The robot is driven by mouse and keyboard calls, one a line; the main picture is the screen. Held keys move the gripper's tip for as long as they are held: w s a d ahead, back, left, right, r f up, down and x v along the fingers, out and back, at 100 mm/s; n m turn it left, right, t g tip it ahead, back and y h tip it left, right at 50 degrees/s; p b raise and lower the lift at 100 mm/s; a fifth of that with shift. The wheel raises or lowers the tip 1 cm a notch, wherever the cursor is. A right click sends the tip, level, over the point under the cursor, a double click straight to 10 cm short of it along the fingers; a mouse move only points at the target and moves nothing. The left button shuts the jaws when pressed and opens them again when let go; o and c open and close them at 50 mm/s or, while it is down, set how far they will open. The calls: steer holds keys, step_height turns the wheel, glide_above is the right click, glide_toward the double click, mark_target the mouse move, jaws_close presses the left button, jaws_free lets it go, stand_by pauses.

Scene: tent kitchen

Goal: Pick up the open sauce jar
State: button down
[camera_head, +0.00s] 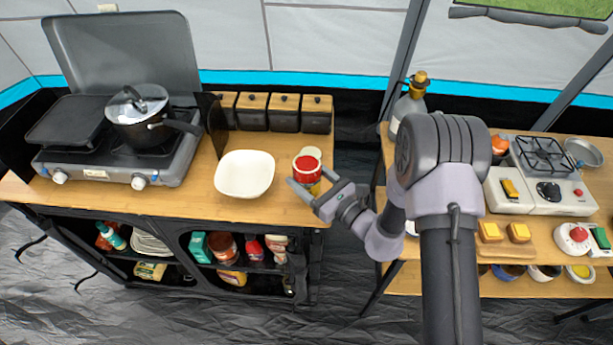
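A small jar with a red top (307,165) and a yellowish patch lower down stands upright near the right end of the left wooden counter. My gripper (309,178) reaches in from the right at the jar's front. Its two fingers are spread, one to the left and one to the right of the jar's lower part. I see no clear contact between fingers and jar. A pale, cream-coloured round thing (309,152) shows right behind the red top. I cannot tell whether it is part of the jar.
A white square bowl (244,174) stands close left of the jar. Several wooden-lidded dark canisters (285,112) line the back. A stove (120,150) with a lidded pot (140,115) stands at the left. A gap separates this counter from the right table (470,275).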

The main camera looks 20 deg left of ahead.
steer(key=s+d+r, duration=0.1)
steer(key=s+d, duration=0.6)
steer(key=s, duration=0.6)
steer(key=shift+s+d+r+p, duration=0.2)
steer(key=shift+s+p, duration=0.2)
